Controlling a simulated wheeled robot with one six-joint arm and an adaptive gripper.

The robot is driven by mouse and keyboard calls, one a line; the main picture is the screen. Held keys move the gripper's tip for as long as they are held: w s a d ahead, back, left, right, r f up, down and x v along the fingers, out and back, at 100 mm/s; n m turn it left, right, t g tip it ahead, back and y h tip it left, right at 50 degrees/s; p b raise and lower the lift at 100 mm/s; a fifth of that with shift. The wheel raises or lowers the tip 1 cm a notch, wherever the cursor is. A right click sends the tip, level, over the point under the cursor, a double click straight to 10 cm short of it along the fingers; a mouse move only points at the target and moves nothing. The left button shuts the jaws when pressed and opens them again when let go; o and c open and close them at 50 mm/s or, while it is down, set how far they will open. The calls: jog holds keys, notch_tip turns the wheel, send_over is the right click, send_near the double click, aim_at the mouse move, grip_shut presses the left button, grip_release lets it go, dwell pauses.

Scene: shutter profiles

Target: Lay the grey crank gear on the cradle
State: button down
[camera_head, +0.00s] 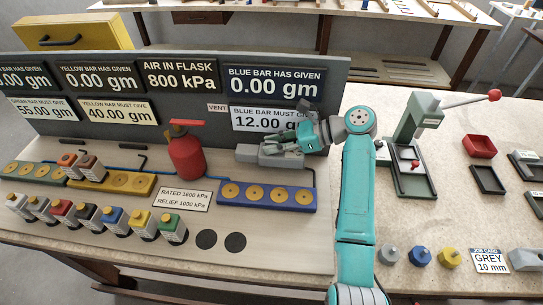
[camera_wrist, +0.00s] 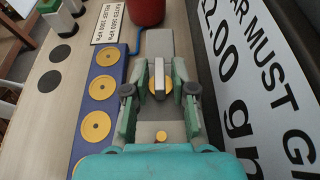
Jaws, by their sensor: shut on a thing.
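My gripper (camera_head: 290,143) is over a long grey block (camera_head: 246,153) at the back of the bench, behind the blue bar. In the wrist view its two fingers (camera_wrist: 160,84) are shut on a small silver piece (camera_wrist: 159,72) with yellow edges, just above or at the grey block (camera_wrist: 160,42). I cannot tell whether the piece touches the block, nor whether it is the grey crank gear. A grey round piece with a knob (camera_head: 389,255) stands on the right table. No cradle can be named with certainty; the grey block is partly hidden by my gripper.
The blue bar (camera_head: 266,197) with yellow discs lies in front of my gripper, a red flask (camera_head: 186,155) to its left. The sign panel (camera_head: 203,103) rises close behind. A lever press (camera_head: 412,150) stands at right. Several coloured blocks line the bench's left front.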

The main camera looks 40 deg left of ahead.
aim_at(275, 155)
jog(key=shift+f, duration=2.15)
jog(key=shift+f, duration=0.15)
jog(key=c, duration=1)
grip_release()
jog(key=shift+o, duration=0.2)
jog(key=shift+d, duration=0.1)
jog(key=v, duration=1.2)
